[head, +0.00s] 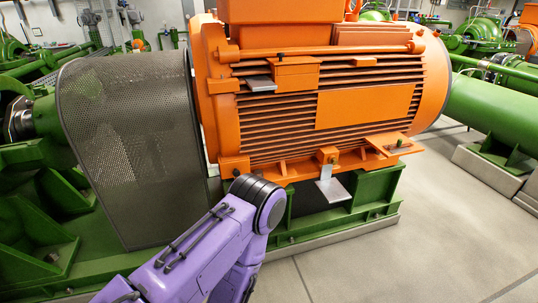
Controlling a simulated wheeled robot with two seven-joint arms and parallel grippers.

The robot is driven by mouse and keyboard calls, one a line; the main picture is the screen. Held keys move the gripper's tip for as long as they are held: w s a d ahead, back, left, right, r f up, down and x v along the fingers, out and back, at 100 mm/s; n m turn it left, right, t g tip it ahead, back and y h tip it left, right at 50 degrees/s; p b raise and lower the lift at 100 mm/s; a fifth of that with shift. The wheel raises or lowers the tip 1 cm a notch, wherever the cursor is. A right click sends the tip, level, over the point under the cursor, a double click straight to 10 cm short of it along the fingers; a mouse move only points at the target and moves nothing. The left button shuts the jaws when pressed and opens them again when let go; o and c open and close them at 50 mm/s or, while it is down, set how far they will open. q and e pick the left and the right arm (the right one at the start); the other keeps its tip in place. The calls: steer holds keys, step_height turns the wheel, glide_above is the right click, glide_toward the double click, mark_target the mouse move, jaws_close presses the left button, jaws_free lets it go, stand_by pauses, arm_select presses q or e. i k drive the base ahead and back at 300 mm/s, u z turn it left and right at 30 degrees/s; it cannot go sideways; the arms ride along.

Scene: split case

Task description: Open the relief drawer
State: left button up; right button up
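A large orange finned motor (325,90) stands on a green base (365,195). Low on its right side, a flat orange tray-like part (393,146) sticks out with a small dark knob on it. On its upper left face is an orange box (295,73) with a grey flat plate (260,83) beside it. A grey bracket with a flat plate (331,188) hangs at the motor's lower edge. I cannot tell which of these parts is the relief drawer. A purple arm of mine (205,240) bends in front of the base; neither gripper is in view.
A dark mesh guard (130,150) stands left of the motor, close to my arm. Green pipes and pumps (495,105) lie behind and to the right. The grey floor (420,255) in front of the base is clear on the right.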

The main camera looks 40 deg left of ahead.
mark_target(231, 169)
steer(key=i, duration=0.9)
steer(key=z, duration=0.55)
steer(key=i, duration=0.6)
steer(key=u, duration=2.15)
